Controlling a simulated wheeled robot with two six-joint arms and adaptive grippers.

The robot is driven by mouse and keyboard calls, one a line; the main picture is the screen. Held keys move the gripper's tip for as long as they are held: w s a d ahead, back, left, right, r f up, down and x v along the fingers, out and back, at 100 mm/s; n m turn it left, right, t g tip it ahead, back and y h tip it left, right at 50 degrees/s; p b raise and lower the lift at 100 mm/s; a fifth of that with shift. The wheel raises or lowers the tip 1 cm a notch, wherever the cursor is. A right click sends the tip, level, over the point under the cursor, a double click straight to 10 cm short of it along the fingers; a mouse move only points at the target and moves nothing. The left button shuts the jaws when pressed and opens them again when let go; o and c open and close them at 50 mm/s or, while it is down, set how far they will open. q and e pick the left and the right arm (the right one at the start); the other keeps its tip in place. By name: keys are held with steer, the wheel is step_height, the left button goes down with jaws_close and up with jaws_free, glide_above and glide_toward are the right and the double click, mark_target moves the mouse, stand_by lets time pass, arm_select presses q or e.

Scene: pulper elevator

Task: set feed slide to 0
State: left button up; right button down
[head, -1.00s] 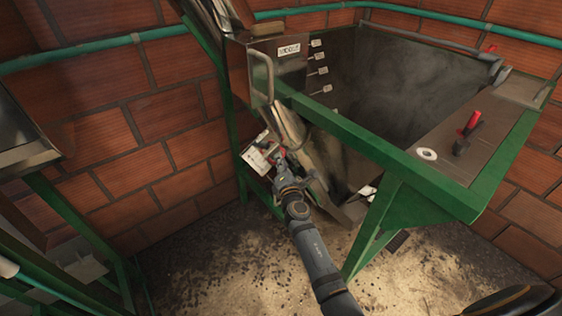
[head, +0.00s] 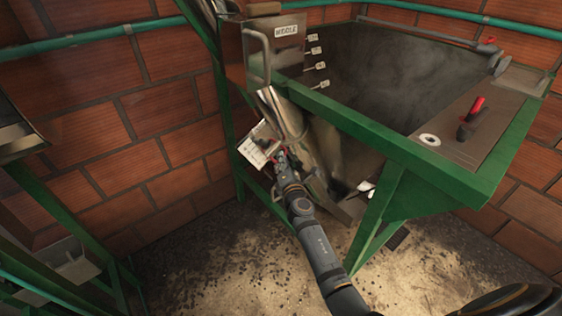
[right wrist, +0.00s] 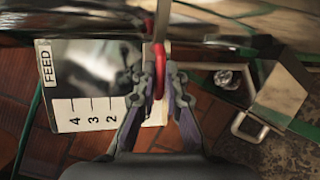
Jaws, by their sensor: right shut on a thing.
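The feed plate (right wrist: 82,92) shows in the right wrist view, turned sideways, with the label FEED and scale marks 4, 3 and 2. Its lower numbers are hidden behind my fingers. It also shows as a pale plate in the head view (head: 257,147). The red slide handle (right wrist: 160,78) stands to the right of the 2 mark in the wrist view. My right gripper (right wrist: 160,85) is shut on the handle; it also shows in the head view (head: 279,160). The exact setting cannot be read. My left gripper is out of view.
The green-framed hopper (head: 390,150) stands above and right of my right gripper. A red-handled lever (head: 470,118) is on its top. A metal chute (head: 305,128) lies close beside the plate. A green stand (head: 65,235) is at left.

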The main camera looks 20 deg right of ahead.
steer(key=c, duration=1.4)
jaws_free()
steer(key=shift+d+f, duration=0.15)
steer(key=shift+f, duration=0.1)
steer(key=s+a, duration=0.1)
steer(key=s, duration=1.1)
steer(key=shift+a, duration=0.2)
